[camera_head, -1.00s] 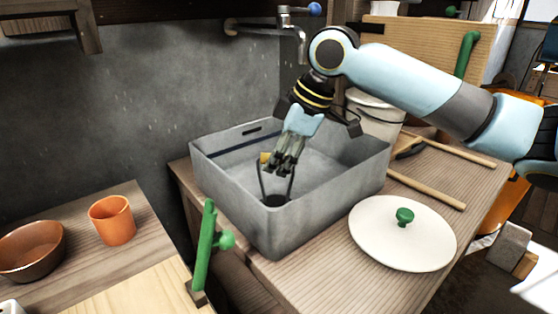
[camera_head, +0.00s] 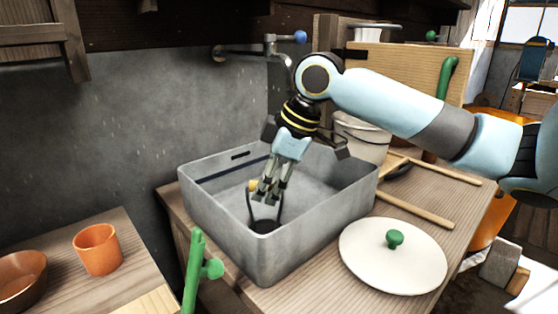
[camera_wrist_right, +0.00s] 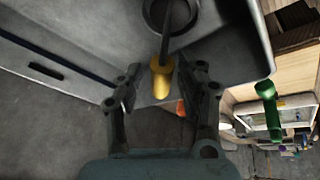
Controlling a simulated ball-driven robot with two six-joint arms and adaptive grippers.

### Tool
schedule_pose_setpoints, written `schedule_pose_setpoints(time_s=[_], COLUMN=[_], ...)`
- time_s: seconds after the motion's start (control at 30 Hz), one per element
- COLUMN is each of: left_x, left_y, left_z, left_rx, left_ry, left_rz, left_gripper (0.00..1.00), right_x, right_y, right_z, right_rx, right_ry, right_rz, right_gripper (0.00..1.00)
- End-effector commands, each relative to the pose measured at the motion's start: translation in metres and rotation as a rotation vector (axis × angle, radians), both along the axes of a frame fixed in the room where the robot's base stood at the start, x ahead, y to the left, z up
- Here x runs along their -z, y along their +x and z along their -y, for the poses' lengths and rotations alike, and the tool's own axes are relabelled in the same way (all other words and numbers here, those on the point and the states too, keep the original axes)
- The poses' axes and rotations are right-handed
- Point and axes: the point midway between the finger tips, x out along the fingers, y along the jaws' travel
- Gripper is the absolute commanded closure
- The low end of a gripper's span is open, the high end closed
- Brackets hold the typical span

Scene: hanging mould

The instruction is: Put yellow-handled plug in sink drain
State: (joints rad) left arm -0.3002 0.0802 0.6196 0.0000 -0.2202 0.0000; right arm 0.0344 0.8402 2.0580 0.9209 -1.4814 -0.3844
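The yellow handle (camera_head: 253,186) of the plug stands inside the grey sink (camera_head: 311,233). In the right wrist view the yellow handle (camera_wrist_right: 162,78) joins a dark stem that runs up to a dark round rim (camera_wrist_right: 170,14). In the head view that dark round part (camera_head: 264,226) is low in the sink; I cannot tell plug from drain there. My right gripper (camera_head: 267,196) points down into the sink, beside the handle. My left gripper is not in view.
A tap (camera_head: 280,52) is on the wall behind the sink. A white lid (camera_head: 393,262) and wooden sticks (camera_head: 415,210) lie right of it, with a white bucket (camera_head: 362,137) behind. A green handle (camera_head: 193,272) rises in front. An orange cup (camera_head: 97,249) is at left.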

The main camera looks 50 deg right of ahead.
Motion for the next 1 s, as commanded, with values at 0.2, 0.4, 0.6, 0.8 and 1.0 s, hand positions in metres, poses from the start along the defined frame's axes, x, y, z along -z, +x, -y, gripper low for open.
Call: schedule_pose_setpoints(time_s=[0.2,0.4,0.6,0.8,1.0], left_x=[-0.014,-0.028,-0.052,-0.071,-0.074], left_y=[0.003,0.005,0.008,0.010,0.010], left_z=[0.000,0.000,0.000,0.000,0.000], left_rx=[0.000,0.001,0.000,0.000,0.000], left_ry=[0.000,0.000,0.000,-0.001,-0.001], left_rz=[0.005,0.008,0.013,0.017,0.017], left_gripper=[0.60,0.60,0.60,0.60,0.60], right_x=[-0.038,-0.070,-0.095,-0.107,-0.108], right_y=[-0.015,-0.028,-0.038,-0.043,-0.044], right_z=[0.009,0.014,0.018,0.019,0.019], right_rx=[-0.002,-0.002,-0.001,0.001,0.000], right_ry=[-0.011,-0.010,-0.008,-0.003,-0.001], right_rz=[-0.002,-0.005,-0.006,-0.004,-0.003], right_gripper=[0.62,0.62,0.62,0.62,0.62])
